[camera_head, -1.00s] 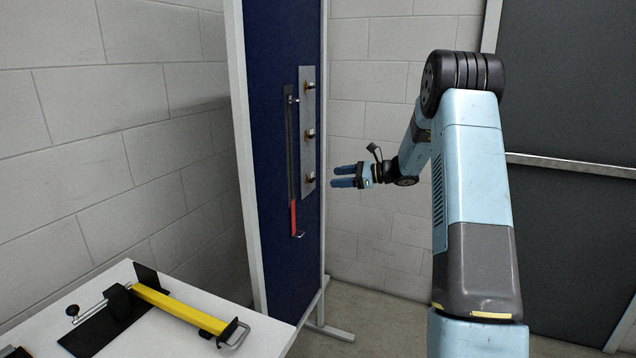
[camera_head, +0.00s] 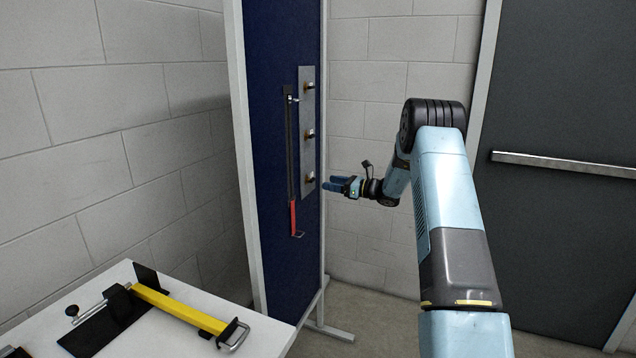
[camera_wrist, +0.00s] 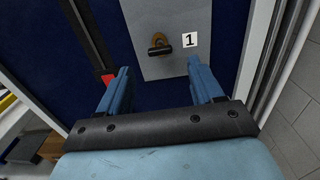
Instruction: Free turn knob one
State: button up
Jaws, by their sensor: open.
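Knob one (camera_wrist: 158,50) is a dark bar handle on a brass-coloured base, beside a white label "1" (camera_wrist: 190,40) on a grey metal plate (camera_wrist: 150,15). In the head view several knobs stand in a column on the plate (camera_head: 307,110); the lowest knob (camera_head: 309,177) is closest to my gripper (camera_head: 334,184). In the wrist view my gripper (camera_wrist: 160,85) is open and empty, its two blue fingers apart. The knob shows beyond and between the fingertips, not touching them.
The plate is on a blue upright panel (camera_head: 275,190) with a light frame. A vertical slider with a red end (camera_head: 292,217) is left of the plate. A white table (camera_head: 255,335) with a yellow-handled tool (camera_head: 180,311) stands at lower left. A dark door (camera_head: 560,220) is at right.

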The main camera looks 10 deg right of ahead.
aim_at(314, 179)
jog(key=shift+x, duration=3.15)
jog(key=shift+d, duration=0.1)
jog(key=c, duration=1.1)
